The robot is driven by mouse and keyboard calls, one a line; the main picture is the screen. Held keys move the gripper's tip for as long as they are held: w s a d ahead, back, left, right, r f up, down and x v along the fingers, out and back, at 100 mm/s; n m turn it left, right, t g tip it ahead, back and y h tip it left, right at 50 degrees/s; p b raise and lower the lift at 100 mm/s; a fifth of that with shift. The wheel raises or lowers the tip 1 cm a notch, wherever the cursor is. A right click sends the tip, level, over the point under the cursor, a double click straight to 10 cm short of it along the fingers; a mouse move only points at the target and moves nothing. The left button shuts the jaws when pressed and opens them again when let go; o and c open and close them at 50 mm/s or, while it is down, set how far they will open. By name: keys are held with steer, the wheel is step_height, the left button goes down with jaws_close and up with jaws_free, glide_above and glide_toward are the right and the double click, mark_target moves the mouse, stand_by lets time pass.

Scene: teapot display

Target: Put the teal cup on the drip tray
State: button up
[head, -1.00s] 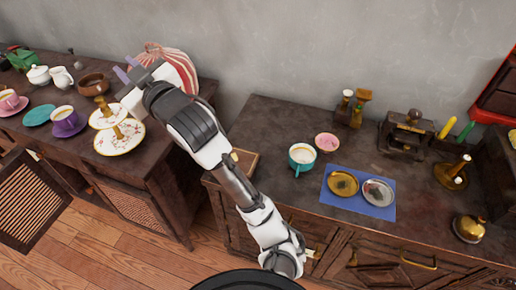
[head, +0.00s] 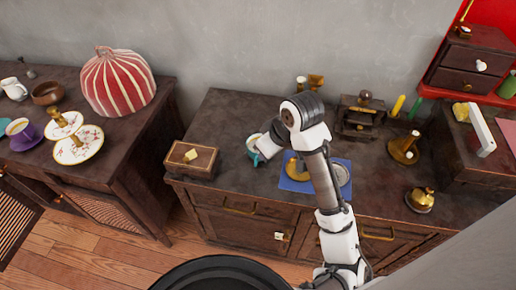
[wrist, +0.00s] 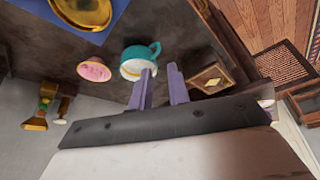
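The teal cup (head: 253,141) stands upright on the dark counter, partly covered by my arm in the head view. In the wrist view the teal cup (wrist: 137,61) has its handle toward the upper right. My gripper (wrist: 162,70) is open and empty, its two fingers apart, with the tips beside the cup's handle side. Contact cannot be told. A blue mat (head: 295,184) carries a gold round dish (head: 289,165) and a silver round dish (head: 342,174), partly behind my arm. I cannot tell which piece is the drip tray.
A pink bowl (wrist: 93,69) is close to the cup. A wooden box (head: 181,168) with a small yellow piece on top stands at the counter's left end. A dark metal device (head: 358,122) and a brass stand (head: 403,150) are to the right.

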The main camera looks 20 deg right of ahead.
steer(key=b, duration=0.2)
glide_above(255, 166)
steer(key=s, duration=0.2)
steer(key=f, duration=0.7)
steer(key=shift+d, duration=0.35)
steer(key=shift+d+p+x, duration=0.2)
steer(key=shift+p+x, duration=0.1)
steer(key=shift+x, duration=2.65)
steer(key=shift+w, duration=0.15)
jaws_close()
